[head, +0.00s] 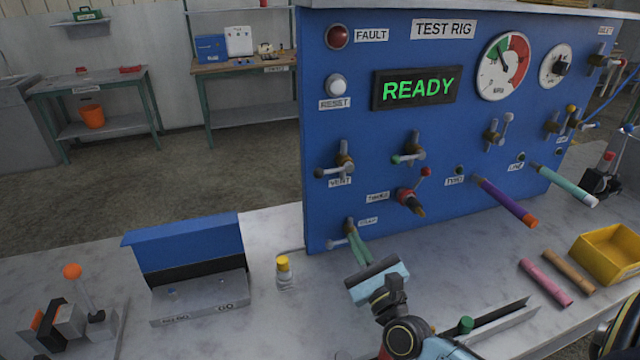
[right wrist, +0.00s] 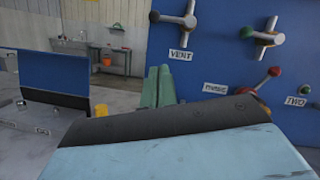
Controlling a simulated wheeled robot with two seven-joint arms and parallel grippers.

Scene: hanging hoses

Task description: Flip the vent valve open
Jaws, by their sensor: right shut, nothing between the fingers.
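The vent valve (head: 343,163) is on the blue test rig panel, above its VENT label (head: 340,182). Its lever lies roughly level, with the knobbed end to the left. In the right wrist view the valve (right wrist: 183,20) shows at the top, above the label. My right gripper (head: 356,243) is shut and empty, its green fingers pointing up below the vent valve and apart from it. In the head view the fingertips overlap a lower valve (head: 348,228); whether they touch it I cannot tell. The fingers (right wrist: 158,88) also show in the right wrist view. My left gripper is not in view.
The READY screen (head: 418,88) is lit green. Right of the vent valve are a green-knobbed valve (head: 410,150) and a red-knobbed valve (head: 410,198). A yellow-capped bottle (head: 284,273) and a blue-backed stand (head: 190,250) are on the bench at left. A purple hose (head: 505,202) juts out at right.

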